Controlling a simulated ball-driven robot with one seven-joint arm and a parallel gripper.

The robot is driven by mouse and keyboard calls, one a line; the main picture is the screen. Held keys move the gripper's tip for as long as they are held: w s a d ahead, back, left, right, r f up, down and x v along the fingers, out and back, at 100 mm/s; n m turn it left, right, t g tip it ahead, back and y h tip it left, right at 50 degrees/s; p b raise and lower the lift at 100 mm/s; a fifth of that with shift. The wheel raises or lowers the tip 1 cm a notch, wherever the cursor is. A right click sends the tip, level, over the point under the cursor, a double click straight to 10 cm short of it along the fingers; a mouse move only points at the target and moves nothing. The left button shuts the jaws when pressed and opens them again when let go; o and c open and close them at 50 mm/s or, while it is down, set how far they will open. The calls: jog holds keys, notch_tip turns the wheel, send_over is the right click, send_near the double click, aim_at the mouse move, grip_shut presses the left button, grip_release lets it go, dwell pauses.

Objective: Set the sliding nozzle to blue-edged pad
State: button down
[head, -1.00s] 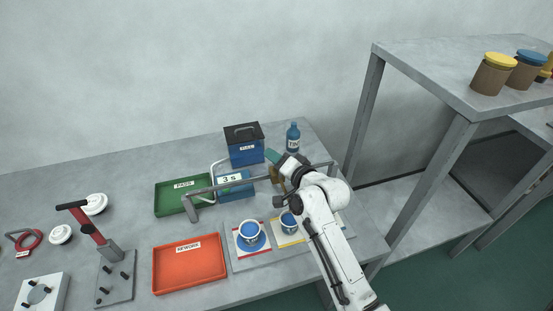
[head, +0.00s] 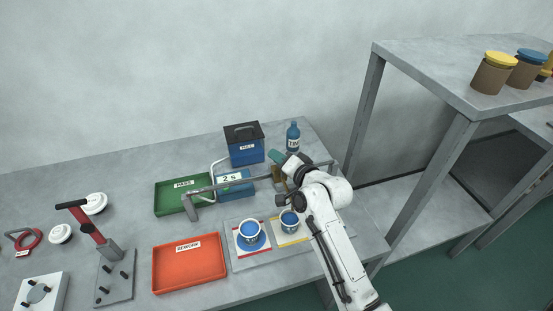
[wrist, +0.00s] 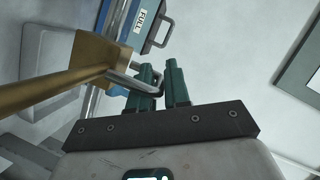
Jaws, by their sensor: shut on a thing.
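The sliding nozzle is a brass block with a tube; it sits on the grey rail (head: 232,183), partly behind my gripper in the head view. In the wrist view the brass block (wrist: 98,60) and its tube (wrist: 45,92) are close, at left. My gripper (wrist: 162,78) has green fingers shut on the grey loop handle of the nozzle; it also shows in the head view (head: 278,157). A red-edged pad (head: 238,252) and a yellow-edged pad (head: 279,239) each bear a cup with blue inside. No blue edge is visible; my arm covers the area to the right.
A blue box (head: 235,189) reads "2 s". A green PASS tray (head: 170,208) and an orange REWORK tray (head: 188,283) lie left. A shelf post (head: 365,110) rises at right.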

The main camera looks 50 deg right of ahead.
jog(key=s+d+b, duration=0.1)
jog(key=s+d, duration=0.1)
jog(key=d, duration=0.1)
jog(key=s+d+b, duration=0.1)
jog(key=s+d, duration=0.1)
jog(key=d, duration=0.1)
jog(key=s+d+b, duration=0.1)
jog(key=s+d, duration=0.1)
jog(key=d, duration=0.1)
jog(key=shift+s+d+f, duration=0.1)
jog(key=shift+s+d, duration=0.05)
jog(key=c, duration=1.2)
grip_release()
jog(key=shift+s+d, duration=0.1)
jog(key=shift+d, duration=0.05)
jog(key=shift+o, duration=0.2)
jog(key=b+v, duration=0.2)
jog(key=v, duration=0.8)
jog(key=shift+s, duration=0.35)
